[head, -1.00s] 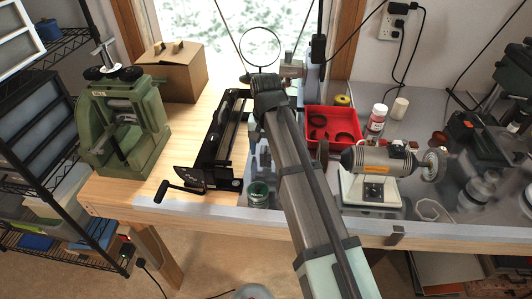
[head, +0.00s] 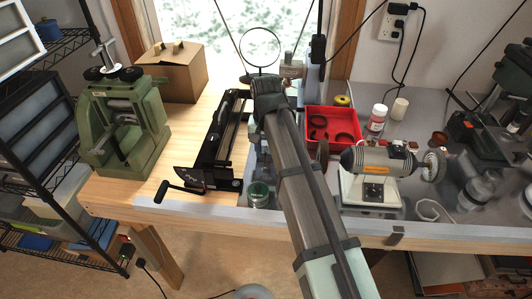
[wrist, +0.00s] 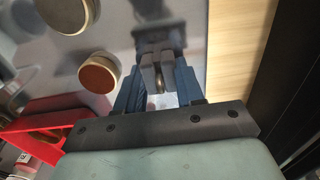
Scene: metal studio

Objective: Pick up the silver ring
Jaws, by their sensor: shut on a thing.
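My gripper (wrist: 158,70) shows in the wrist view, with blue fingers and dark grey pads close together. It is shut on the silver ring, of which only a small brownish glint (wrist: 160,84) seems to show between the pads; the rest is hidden. A grey metal surface lies below the fingers. In the head view my arm covers most of the gripper and the ring, between the wooden bench part and the red tray.
A red tray (head: 333,148) with dark rings stands right of my arm. A bench motor (head: 375,165) is further right. Two round tops (wrist: 98,72) are close in the wrist view.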

